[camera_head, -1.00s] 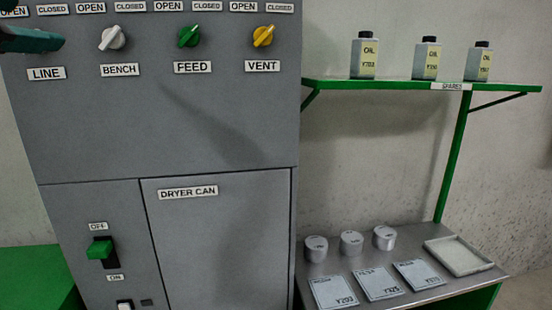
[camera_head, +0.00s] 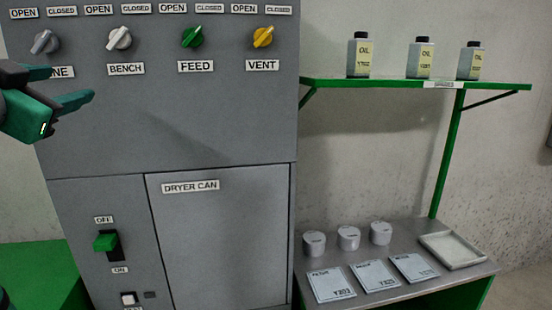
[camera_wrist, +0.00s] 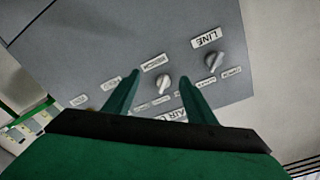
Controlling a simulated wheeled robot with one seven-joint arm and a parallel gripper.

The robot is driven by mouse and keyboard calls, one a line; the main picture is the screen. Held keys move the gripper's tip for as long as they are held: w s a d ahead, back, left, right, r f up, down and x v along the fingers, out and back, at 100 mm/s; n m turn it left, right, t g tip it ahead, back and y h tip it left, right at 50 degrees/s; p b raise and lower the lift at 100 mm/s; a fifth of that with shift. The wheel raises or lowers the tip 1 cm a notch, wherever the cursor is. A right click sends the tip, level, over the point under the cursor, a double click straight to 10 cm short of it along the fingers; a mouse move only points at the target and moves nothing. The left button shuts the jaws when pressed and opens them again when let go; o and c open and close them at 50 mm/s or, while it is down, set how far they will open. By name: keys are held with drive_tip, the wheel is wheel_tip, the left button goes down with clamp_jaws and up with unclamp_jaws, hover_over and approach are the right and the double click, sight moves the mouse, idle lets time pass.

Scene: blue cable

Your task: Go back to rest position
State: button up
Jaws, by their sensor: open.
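My gripper (camera_head: 82,86) is at the left edge in the head view, in front of the grey cabinet (camera_head: 225,135). Its two green fingers are apart with nothing between them. It covers part of the LINE label (camera_head: 62,72). In the wrist view my gripper (camera_wrist: 160,78) points at the cabinet face, with a light knob (camera_wrist: 163,82) showing between the fingertips and the LINE knob (camera_wrist: 214,62) to the right. In the head view the row holds the grey LINE knob (camera_head: 45,41), white BENCH knob (camera_head: 120,38), green FEED knob (camera_head: 192,37) and yellow VENT knob (camera_head: 263,37).
A green OFF/ON switch (camera_head: 105,242) is lower on the cabinet, beside the DRYER CAN door (camera_head: 220,240). At the right, a green shelf (camera_head: 400,84) bears oil bottles. Below it, a bench (camera_head: 390,287) bears round tins, labelled packets and a pale tray (camera_head: 453,250).

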drive_tip(key=w+d+f+n, duration=0.1)
drive_tip(key=w+f, duration=0.3)
drive_tip(key=f, duration=0.5)
drive_tip(key=w+d+f+n, duration=0.1)
drive_tip(key=w+f+n, duration=0.15)
drive_tip(key=f, duration=0.65)
drive_tip(key=w+f+n, duration=0.1)
drive_tip(key=w+f, duration=0.3)
drive_tip(key=f, duration=0.6)
drive_tip(key=s+d+f+n, duration=0.1)
drive_tip(key=d+f, duration=0.3)
drive_tip(key=f, duration=0.5)
drive_tip(key=s+d+f+n, duration=0.1)
drive_tip(key=d+f, duration=0.3)
drive_tip(key=f, duration=0.4)
drive_tip(key=s+d+f+n, duration=0.1)
drive_tip(key=d+f, duration=0.4)
drive_tip(key=f, duration=0.4)
drive_tip(key=s+d+f+g, duration=0.2)
drive_tip(key=s+d+f, duration=1.2)
drive_tip(key=s+f, duration=0.35)
drive_tip(key=s+d+m+h, duration=0.1)
drive_tip(key=s+d, duration=0.3)
drive_tip(key=s, duration=0.8)
drive_tip(key=s+d+r+m+h, duration=0.1)
drive_tip(key=s+d, duration=0.3)
drive_tip(key=s, duration=0.8)
drive_tip(key=shift+s+d+m+g+h, duration=0.25)
drive_tip(key=shift+s+m+g+h, duration=0.1)
drive_tip(key=shift+h, duration=0.45)
